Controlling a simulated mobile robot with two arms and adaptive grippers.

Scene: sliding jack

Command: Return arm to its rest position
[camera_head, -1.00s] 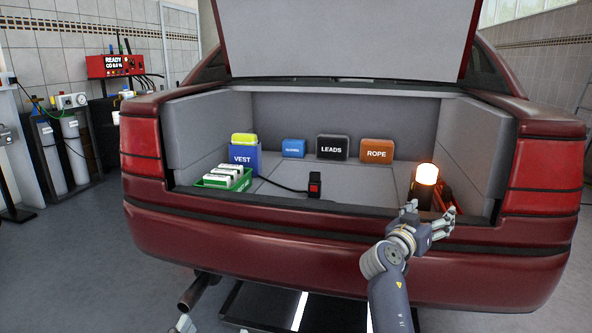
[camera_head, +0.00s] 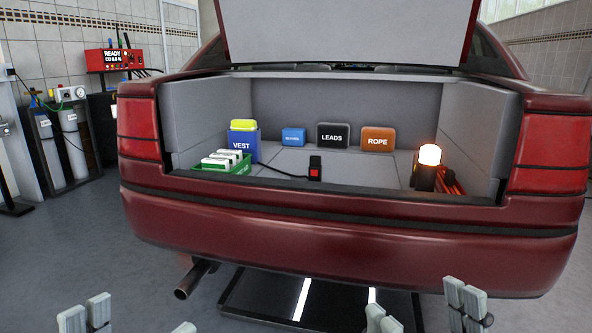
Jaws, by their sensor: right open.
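My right gripper (camera_head: 424,305) is at the bottom right of the head view, low in front of the dark red car's bumper. Its pale grey fingers are spread wide with nothing between them, and its arm is below the picture. My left gripper (camera_head: 132,318) is at the bottom left, with only its fingertips showing. They stand wide apart, with nothing seen between them. Both grippers are clear of the car (camera_head: 340,242) and of the things in its open boot.
The boot holds a lit lamp (camera_head: 428,165) beside a red tool (camera_head: 452,183), a green tray (camera_head: 222,164), a vest box (camera_head: 243,146), and blue, leads (camera_head: 333,136) and rope (camera_head: 378,139) cases. An exhaust pipe (camera_head: 190,282) juts out below the bumper.

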